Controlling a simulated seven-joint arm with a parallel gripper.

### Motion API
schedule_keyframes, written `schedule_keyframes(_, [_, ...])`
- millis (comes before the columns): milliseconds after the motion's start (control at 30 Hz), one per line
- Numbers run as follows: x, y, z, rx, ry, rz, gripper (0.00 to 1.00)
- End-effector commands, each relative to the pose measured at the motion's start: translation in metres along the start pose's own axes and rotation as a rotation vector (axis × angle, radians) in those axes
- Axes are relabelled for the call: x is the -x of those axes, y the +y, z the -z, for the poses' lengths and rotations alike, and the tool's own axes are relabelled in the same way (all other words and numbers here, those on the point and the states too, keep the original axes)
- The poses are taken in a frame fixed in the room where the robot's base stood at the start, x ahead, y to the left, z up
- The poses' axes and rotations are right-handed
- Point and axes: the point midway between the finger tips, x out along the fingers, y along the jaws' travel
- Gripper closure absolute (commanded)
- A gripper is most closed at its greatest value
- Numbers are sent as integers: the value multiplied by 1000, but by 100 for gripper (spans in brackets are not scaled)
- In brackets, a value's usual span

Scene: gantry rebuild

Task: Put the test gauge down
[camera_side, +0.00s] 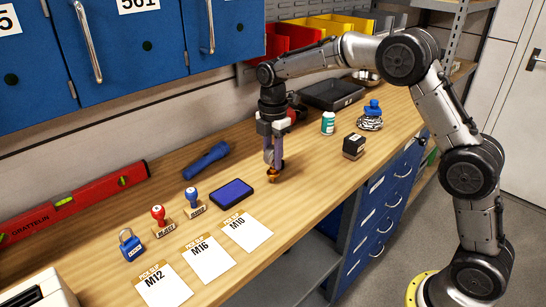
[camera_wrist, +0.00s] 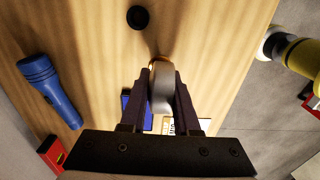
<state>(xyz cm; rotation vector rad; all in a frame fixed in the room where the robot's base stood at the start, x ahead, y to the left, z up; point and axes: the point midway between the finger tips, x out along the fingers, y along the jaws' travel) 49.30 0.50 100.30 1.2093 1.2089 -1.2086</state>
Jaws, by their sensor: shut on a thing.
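My gripper (camera_side: 272,158) is low over the wooden bench (camera_side: 310,170), just beyond the blue ink pad. Its fingers (camera_wrist: 161,95) are shut on the test gauge (camera_wrist: 161,88), a rounded grey piece with a brass-coloured edge in the wrist view. In the side view only the brass-coloured lower end (camera_side: 273,175) of the gauge shows below the fingertips. It is at or very near the bench top; I cannot tell whether it touches. The fingers hide much of the gauge, and its face is not visible.
A blue ink pad (camera_side: 231,193), two stamps (camera_side: 160,221), a blue padlock (camera_side: 131,244) and white pick-slip cards (camera_side: 209,258) lie left of my gripper. A blue torch (camera_side: 205,160) lies behind. A dark stamp block (camera_side: 354,146) stands right. Bare bench lies between.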

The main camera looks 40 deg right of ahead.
Motion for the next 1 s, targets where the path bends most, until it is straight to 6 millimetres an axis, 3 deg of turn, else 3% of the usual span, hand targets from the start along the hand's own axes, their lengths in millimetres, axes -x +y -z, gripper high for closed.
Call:
schedule_keyframes(100, [-2,0,0,0,0,0,100])
schedule_keyframes(133, [-3,0,0,0,0,0,69])
schedule_keyframes(300, [-3,0,0,0,0,0,40])
schedule_keyframes(667, [2,0,0,0,0,-2,40])
schedule_keyframes(767, [14,1,0,0,0,-4,40])
schedule_keyframes(1000, [61,1,0,0,0,-6,40])
